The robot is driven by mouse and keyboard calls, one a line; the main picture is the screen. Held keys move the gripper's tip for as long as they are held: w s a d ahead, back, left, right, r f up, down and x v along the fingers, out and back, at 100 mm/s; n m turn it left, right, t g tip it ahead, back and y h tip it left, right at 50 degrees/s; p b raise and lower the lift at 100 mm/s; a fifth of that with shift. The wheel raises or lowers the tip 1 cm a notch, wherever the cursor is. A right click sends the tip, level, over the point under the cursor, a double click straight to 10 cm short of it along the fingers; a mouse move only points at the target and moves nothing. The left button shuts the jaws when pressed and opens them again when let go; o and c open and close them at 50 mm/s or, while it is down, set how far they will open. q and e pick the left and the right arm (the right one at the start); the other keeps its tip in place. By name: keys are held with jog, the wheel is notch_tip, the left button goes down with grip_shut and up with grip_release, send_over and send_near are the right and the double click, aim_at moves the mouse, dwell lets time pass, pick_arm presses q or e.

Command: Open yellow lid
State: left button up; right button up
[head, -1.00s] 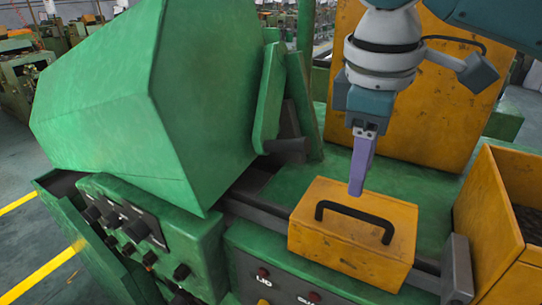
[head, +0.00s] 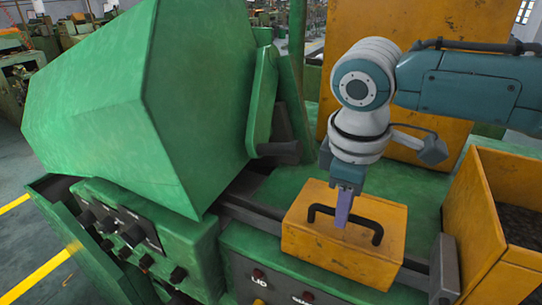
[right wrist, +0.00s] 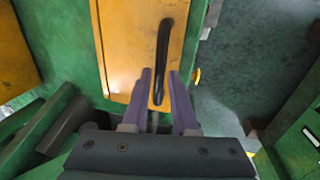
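The yellow lid (head: 330,248) is a boxy cover with a black bar handle (head: 370,225) on top. It sits closed on the green machine. My right gripper (head: 342,217) points down at the handle, its purple fingers at the handle's middle. In the right wrist view the two fingertips (right wrist: 160,74) are apart, one on each side of the black handle (right wrist: 163,48), with a gap to it. The yellow lid (right wrist: 122,45) lies behind them there. Whether the fingers touch the handle cannot be told. My left gripper is in neither view now.
A yellow bin (head: 482,225) with dark contents stands just right of the lid. A large green housing (head: 110,115) rises at the left, above a black control panel (head: 125,228). A tall yellow panel (head: 400,130) stands behind the arm.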

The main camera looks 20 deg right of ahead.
grip_shut()
dwell(1.0)
